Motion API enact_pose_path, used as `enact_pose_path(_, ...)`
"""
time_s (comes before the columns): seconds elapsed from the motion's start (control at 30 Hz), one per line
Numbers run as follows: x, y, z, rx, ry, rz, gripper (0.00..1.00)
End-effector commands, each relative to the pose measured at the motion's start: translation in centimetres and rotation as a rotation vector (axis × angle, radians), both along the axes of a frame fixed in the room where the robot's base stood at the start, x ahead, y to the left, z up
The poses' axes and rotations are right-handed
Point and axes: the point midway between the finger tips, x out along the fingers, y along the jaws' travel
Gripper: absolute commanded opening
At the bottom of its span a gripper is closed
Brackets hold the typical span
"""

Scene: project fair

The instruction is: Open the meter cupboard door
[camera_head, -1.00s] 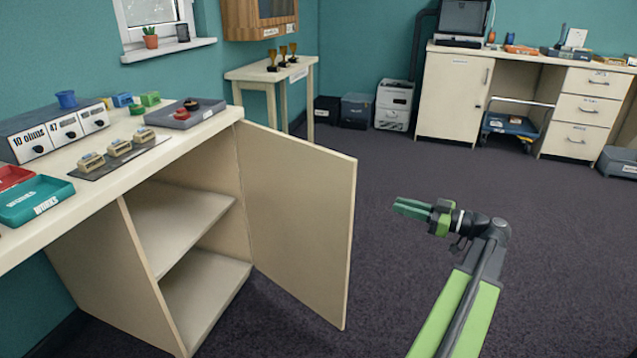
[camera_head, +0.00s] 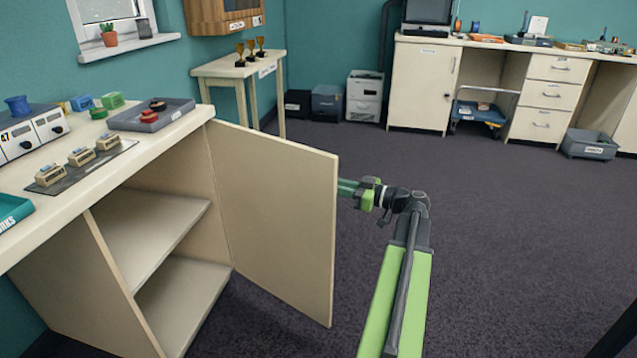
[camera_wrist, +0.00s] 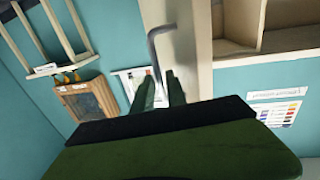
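The cupboard under the left bench has its pale door (camera_head: 275,215) standing well open, with two inner shelves (camera_head: 150,235) showing. My gripper (camera_head: 347,188) is just right of the door's free edge, and its fingertips are partly hidden behind the door's outer side. In the wrist view a bent grey bar handle (camera_wrist: 153,45) stands out from the pale door (camera_wrist: 197,60). My gripper's two fingers (camera_wrist: 160,92) are apart there, with the handle's lower end showing between them. I cannot tell whether they touch it.
The bench top (camera_head: 150,150) holds a meter box, a grey tray (camera_head: 150,115) and small blocks. A small table (camera_head: 218,68) with trophies stands behind the door. A wooden wall cabinet (camera_head: 215,18) hangs above. The dark floor (camera_head: 480,230) to the right is clear.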

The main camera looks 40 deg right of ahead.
Motion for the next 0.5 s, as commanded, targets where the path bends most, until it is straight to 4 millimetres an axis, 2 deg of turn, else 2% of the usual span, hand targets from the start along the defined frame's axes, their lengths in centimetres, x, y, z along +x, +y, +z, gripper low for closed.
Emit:
enact_pose_path(0.1,2.3,1.0,0.0,0.0,0.0,0.003,0.17)
enact_pose_path(0.2,3.5,1.4,0.0,0.0,0.0,0.002,0.17)
enact_pose_path(0.5,4.4,1.8,0.0,0.0,0.0,0.001,0.17)
